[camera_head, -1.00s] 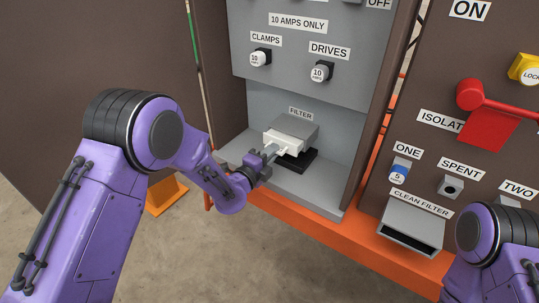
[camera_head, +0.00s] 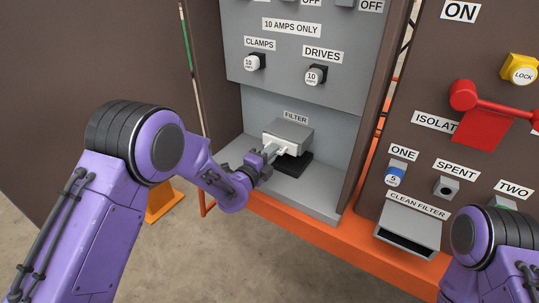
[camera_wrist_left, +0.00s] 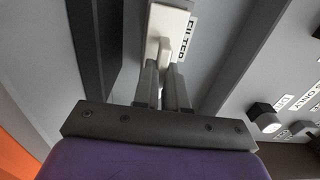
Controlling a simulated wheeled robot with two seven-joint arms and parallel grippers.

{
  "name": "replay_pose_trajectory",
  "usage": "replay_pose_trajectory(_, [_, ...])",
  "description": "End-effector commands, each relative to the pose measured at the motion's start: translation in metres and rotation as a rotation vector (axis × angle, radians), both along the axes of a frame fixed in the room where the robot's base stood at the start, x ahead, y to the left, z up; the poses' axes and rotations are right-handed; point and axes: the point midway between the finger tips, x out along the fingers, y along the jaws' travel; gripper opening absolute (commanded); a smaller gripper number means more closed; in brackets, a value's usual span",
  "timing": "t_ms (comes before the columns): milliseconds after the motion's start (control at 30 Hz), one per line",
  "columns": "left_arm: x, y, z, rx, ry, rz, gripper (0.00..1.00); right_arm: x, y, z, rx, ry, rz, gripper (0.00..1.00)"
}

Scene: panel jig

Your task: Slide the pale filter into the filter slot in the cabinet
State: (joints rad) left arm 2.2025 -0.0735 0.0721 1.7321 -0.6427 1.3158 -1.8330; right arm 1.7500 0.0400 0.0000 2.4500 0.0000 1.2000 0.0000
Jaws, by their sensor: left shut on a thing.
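The pale filter (camera_head: 291,147) sits in the mouth of the grey filter slot (camera_head: 291,132), under the FILTER label in the open cabinet. Only its pale front edge shows; the rest is hidden in the housing. My left gripper (camera_head: 272,152) is shut on the tab at the filter's front. In the left wrist view the filter's pale front (camera_wrist_left: 168,20) stands right before the fingers (camera_wrist_left: 164,78), which hold its tab from both sides. My right arm shows at the lower right, but its gripper is out of view.
A dark block (camera_head: 293,165) sits under the slot, on the grey cabinet floor (camera_head: 310,199). The CLEAN FILTER holder (camera_head: 411,228) on the right panel looks empty. A red isolator handle (camera_head: 480,120) juts out above it. An orange rail (camera_head: 375,247) runs along the bottom.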

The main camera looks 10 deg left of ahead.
Motion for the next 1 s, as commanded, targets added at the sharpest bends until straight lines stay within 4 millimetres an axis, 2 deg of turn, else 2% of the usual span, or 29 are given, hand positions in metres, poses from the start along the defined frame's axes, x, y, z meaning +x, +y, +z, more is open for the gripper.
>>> replay_pose_trajectory(233, [0.006,-0.002,0.000,-0.001,-0.001,0.000,0.00,0.000,0.000,-0.002,0.000,0.000,0.000,0.41])
replay_pose_trajectory(267, [0.006,-0.002,0.000,-0.001,-0.001,0.000,0.18,0.000,0.000,-0.002,0.000,0.000,0.000,0.41])
replay_pose_trajectory(333, [0.006,-0.002,0.000,-0.001,-0.001,0.000,0.41,0.000,0.000,-0.002,0.000,0.000,0.000,0.41])
replay_pose_trajectory(667, [0.002,-0.001,0.000,-0.001,0.001,0.000,0.41,0.000,0.000,-0.001,0.000,0.000,0.000,0.41])
replay_pose_trajectory(767, [-0.012,0.004,0.000,0.002,0.002,-0.001,0.41,0.000,0.000,-0.001,0.000,0.000,0.000,0.41])
replay_pose_trajectory(1000, [-0.066,0.023,0.000,0.002,0.002,-0.001,0.41,0.000,0.000,-0.001,0.000,0.000,0.000,0.41])
